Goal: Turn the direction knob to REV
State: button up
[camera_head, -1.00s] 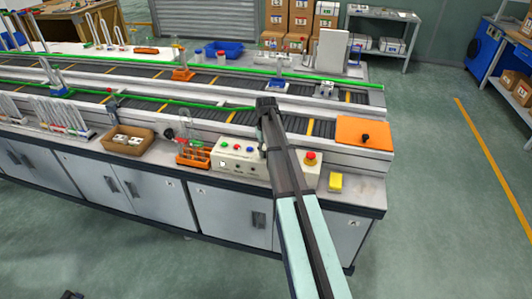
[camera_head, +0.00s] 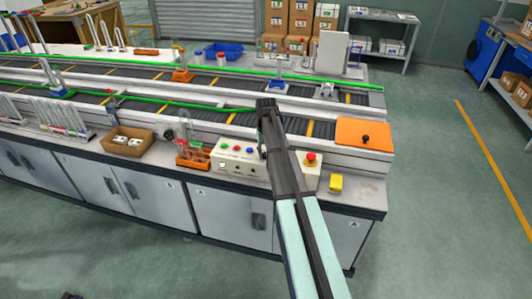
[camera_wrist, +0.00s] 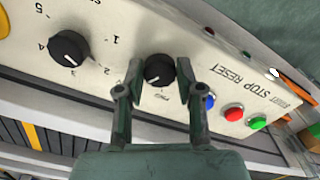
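The direction knob (camera_wrist: 159,69) is a small black dial on the pale control panel (camera_wrist: 90,22), with a white mark on its face. In the wrist view it lies between the two fingertips of my gripper (camera_wrist: 160,73). The fingers are open, one on each side, with a narrow gap to the knob; I cannot tell if either touches it. A small upside-down label sits below the knob, partly unreadable. In the head view my arm hides the knob, and the panel (camera_head: 228,170) shows on the bench front beside my gripper (camera_head: 266,103).
A larger numbered black knob (camera_wrist: 69,48) is left of the fingers. Blue (camera_wrist: 208,102), red (camera_wrist: 234,113) and green (camera_wrist: 258,123) buttons are to the right. In the head view, a red emergency button (camera_head: 310,158) and a yellow block (camera_head: 336,183) stand right of my arm.

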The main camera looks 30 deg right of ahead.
jog(key=shift+o, duration=1.2)
jog(key=shift+r, duration=0.1)
notch_tip(320, 180, up, 12)
jog(key=s+a+f+n, duration=0.1)
jog(key=s+a+f, duration=0.55)
jog(key=f, duration=0.25)
jog(key=s+a+f, duration=0.5)
jog(key=a+f, duration=0.2)
jog(key=f, duration=0.1)
jog(key=s+a+f+n, duration=0.1)
jog(key=s+a+f, duration=0.4)
jog(key=s, duration=0.4)
jog(key=s+a+f, duration=0.5)
jog(key=s+f, duration=0.1)
jog(key=s, duration=0.3)
jog(key=s+f+g, duration=0.3)
jog(key=s+f, duration=0.6)
jog(key=s, duration=0.4)
jog(key=s+f+g, duration=0.3)
jog(key=s+f, duration=0.6)
jog(key=s, duration=0.5)
jog(key=shift+d+g, duration=0.4)
jog(key=shift+d, duration=0.05)
